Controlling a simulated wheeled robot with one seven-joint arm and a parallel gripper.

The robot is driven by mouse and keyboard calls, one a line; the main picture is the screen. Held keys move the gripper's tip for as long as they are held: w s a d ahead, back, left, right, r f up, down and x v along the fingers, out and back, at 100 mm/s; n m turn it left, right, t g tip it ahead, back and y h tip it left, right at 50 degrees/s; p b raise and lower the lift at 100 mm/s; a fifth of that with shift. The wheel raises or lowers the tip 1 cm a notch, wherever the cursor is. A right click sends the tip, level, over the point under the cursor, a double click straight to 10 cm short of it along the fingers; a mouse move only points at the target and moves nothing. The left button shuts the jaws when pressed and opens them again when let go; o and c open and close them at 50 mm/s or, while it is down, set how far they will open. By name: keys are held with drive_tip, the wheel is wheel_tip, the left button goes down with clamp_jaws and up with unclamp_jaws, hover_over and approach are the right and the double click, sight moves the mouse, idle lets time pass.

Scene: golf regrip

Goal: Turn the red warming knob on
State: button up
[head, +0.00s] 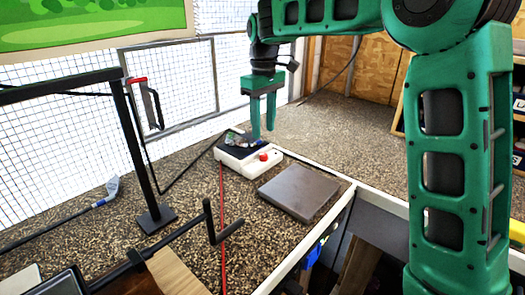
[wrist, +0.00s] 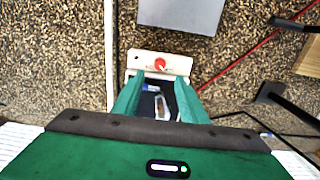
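The red warming knob (head: 264,157) is on the front face of a small white warmer (head: 233,166) with a dark top. In the wrist view the knob (wrist: 160,64) sits at the middle of the white front strip (wrist: 143,60), beyond my fingertips. My green gripper (head: 263,138) points down over the back part of the warmer, behind the knob. In the wrist view its two fingers (wrist: 159,95) are spread apart, with the dark top and small items between them in the picture. It holds nothing that I can see and is apart from the knob.
A grey slab (head: 299,192) lies right of the warmer near the white counter edge (head: 335,213). A black post stand (head: 157,218), a red shaft (head: 222,225) and a golf club (head: 104,195) are to the left. The speckled counter (head: 335,125) behind is clear.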

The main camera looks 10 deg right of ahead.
sight(264, 154)
wheel_tip(264, 154, down, 8)
drive_tip(key=shift+f, duration=0.25)
clamp_jaws()
